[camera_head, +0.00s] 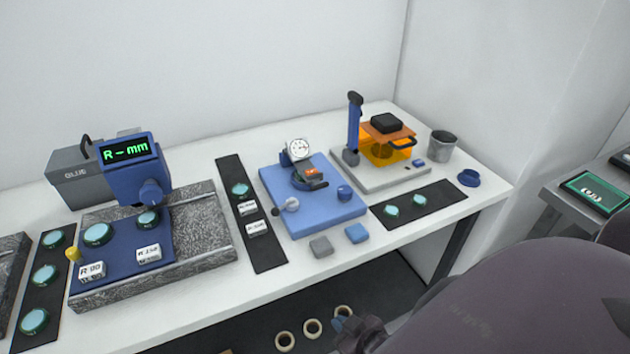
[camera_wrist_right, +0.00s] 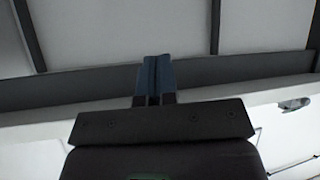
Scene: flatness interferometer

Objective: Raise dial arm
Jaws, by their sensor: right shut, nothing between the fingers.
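The dial gauge (camera_head: 299,150), with a round white face, stands on its arm at the back of a blue base plate (camera_head: 328,215). A dark part with an orange mark (camera_head: 310,178) sits just below the dial. I cannot tell whether the dial touches it. My right gripper (camera_head: 340,322) is low at the bottom of the head view, in front of the table and well away from the dial. In the right wrist view its two blue fingers (camera_wrist_right: 153,78) are together with nothing between them. My left gripper is not in view.
A blue lever press with an orange guard (camera_head: 385,150) stands right of the dial base. A granite plate (camera_head: 205,230) with a blue display unit (camera_head: 135,175) is at left. Grey (camera_head: 321,246) and blue (camera_head: 357,233) blocks lie before the base. Black mats hold green discs.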

